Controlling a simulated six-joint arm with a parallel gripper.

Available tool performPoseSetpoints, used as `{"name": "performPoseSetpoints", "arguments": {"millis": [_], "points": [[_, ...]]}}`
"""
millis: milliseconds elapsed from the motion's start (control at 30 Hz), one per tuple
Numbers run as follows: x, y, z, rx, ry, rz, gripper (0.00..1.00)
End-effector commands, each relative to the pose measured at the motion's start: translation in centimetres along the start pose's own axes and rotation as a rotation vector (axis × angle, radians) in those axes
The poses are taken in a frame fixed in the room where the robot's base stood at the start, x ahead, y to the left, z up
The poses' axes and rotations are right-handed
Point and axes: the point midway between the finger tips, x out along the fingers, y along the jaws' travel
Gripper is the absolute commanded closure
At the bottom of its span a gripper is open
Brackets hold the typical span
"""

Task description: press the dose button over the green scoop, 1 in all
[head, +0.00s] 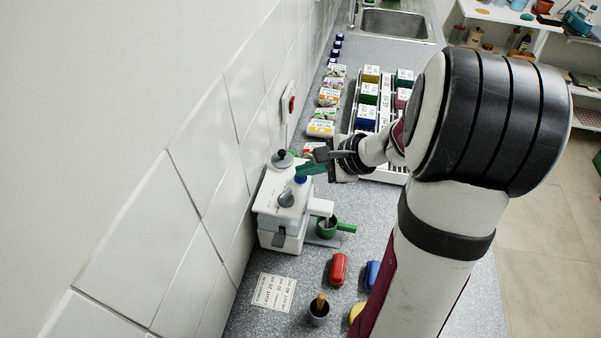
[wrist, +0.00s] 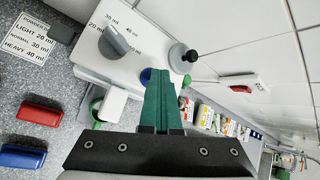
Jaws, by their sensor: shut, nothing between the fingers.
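The white dosing machine (head: 272,212) stands on the counter against the tiled wall; its top also shows in the wrist view (wrist: 118,58). It has a grey dial (wrist: 115,42) and a blue dose button (wrist: 145,76), partly hidden behind my fingertips in the wrist view. The button also shows in the head view (head: 300,180). The green scoop (head: 327,229) sits under the spout, handle to the right. My gripper (head: 299,172), with green fingers, is shut and empty, its tips at or just above the button. Whether they touch it I cannot tell.
A black knob (wrist: 183,57) stands up from the machine near my fingers. A red switch (head: 291,104) is on the wall. Boxes stand behind.

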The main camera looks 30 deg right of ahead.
Motion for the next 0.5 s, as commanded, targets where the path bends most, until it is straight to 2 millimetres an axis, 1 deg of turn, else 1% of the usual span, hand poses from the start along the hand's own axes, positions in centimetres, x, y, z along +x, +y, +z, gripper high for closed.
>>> {"name": "performPoseSetpoints", "arguments": {"millis": [233,500], "points": [[-0.3,-0.2,0.2,-0.002,0.001,-0.001,1.0],[-1.4,-1.0,1.0,-0.002,0.001,0.0,1.0]]}}
